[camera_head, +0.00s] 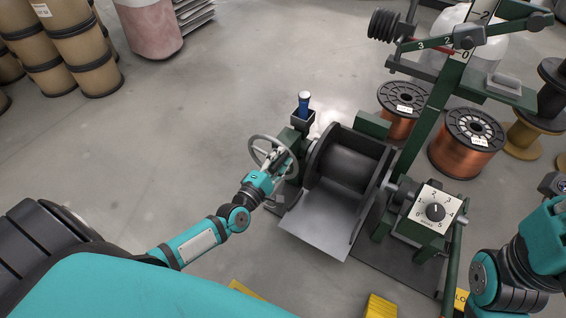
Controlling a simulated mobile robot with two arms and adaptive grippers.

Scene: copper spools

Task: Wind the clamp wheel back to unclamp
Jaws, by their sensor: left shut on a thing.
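The clamp wheel (256,143) is a grey spoked handwheel on the left end of the green winding machine (373,124). My left gripper (279,160) is at the wheel's right side and is shut on it; the fingertips are small and partly hidden against the wheel. An empty dark spool (350,163) sits in the machine just right of the wheel, between the two end supports. My right arm shows at the right edge, but its gripper is not clearly in view.
A dial box (436,211) stands right of the spool, below a green post with a numbered scale. Copper spools (467,142) stand behind it. A blue-handled item (304,104) sits in a small holder behind the wheel. Brown drums (75,50) stand at upper left. The floor left of the wheel is clear.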

